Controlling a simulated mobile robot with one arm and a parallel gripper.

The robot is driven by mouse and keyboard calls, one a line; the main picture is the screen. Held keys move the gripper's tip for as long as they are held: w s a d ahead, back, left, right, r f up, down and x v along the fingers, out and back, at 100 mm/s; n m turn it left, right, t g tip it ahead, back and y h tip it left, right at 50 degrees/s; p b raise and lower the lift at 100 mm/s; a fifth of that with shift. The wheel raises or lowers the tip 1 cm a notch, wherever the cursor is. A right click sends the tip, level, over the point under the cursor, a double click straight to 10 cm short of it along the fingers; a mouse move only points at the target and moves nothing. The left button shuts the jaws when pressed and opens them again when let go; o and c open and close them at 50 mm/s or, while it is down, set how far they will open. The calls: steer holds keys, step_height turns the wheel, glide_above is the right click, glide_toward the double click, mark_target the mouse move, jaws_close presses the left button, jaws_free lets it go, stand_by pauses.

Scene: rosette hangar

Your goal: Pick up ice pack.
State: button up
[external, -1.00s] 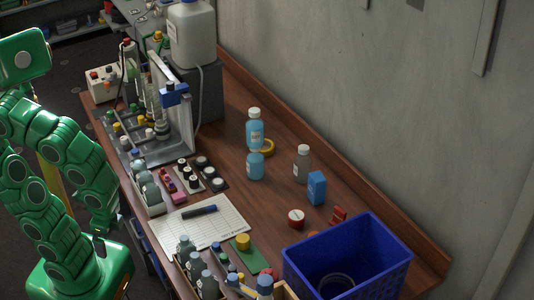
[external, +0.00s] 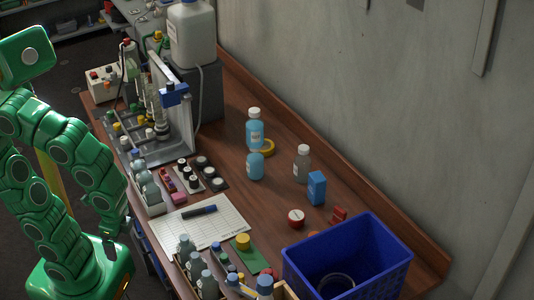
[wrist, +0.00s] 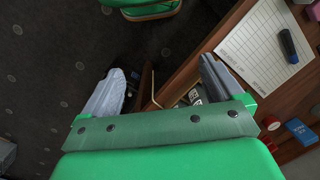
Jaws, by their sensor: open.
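A small upright blue block with pale print (external: 316,187), which looks like the ice pack, stands on the wooden table between a grey bottle and the blue crate. It also shows at the right edge of the wrist view (wrist: 302,131). My gripper (wrist: 163,82) is open and empty, its two grey fingers spread wide over the dark floor and the table's edge. In the external view my arm hangs down beside the table's left edge, well apart from the blue block. The fingers are hard to make out there.
A blue crate (external: 352,247) stands at the table's near right. Two blue bottles (external: 255,165), a grey bottle (external: 302,164) and a red-and-white round tin (external: 296,218) are near the block. A paper sheet with a marker (external: 199,210) and several vials crowd the left side. A wall bounds the far side.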

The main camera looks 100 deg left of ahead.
steer(key=w+a+f+n+t, duration=0.15)
steer(key=w+a, duration=0.25)
steer(key=w, duration=0.5)
steer(key=w+a+f+t, duration=0.1)
steer(key=w+a+t, duration=0.25)
steer(key=w, duration=0.65)
steer(key=n+t+y, duration=0.5)
steer(key=t+y, duration=0.2)
glide_toward(321, 185)
steer(key=a+f, duration=0.1)
steer(key=f, duration=0.1)
steer(key=w+a+f, duration=0.1)
steer(key=a+f, duration=0.1)
steer(key=shift+w+a, duration=0.1)
steer(key=shift+a, duration=0.25)
steer(key=shift+w+a+f+y, duration=0.2)
steer(key=shift+a+y, duration=0.1)
steer(key=shift+a, duration=0.2)
steer(key=shift+x, duration=3.75)
steer(key=shift+c, duration=0.2)
steer(key=c, duration=1.2)
